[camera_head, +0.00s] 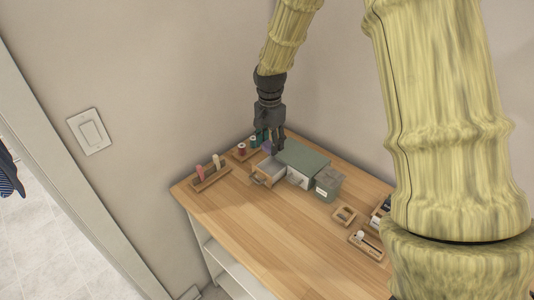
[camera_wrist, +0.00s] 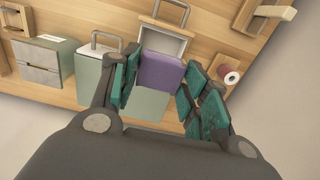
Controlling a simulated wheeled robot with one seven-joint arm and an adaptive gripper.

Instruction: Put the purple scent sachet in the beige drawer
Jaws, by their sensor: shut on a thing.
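The purple scent sachet (camera_wrist: 160,72) is between the teal finger pads of my gripper (camera_wrist: 163,80), which is shut on it. In the head view, the sachet (camera_head: 266,147) is a small purple patch, partly hidden by my gripper (camera_head: 272,143). The beige drawer (camera_head: 261,179) is pulled out of the green-topped cabinet (camera_head: 303,157) on the table. In the wrist view, the open drawer (camera_wrist: 163,27) and its grey handle lie just beyond the sachet. The sachet covers part of the drawer opening, and its exact height above it is unclear.
A second drawer front with a handle (camera_head: 294,180) is beside the open one. A peg rack (camera_head: 211,180) and a thread spool (camera_head: 242,149) are left. The table's front left (camera_head: 240,215) is clear.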

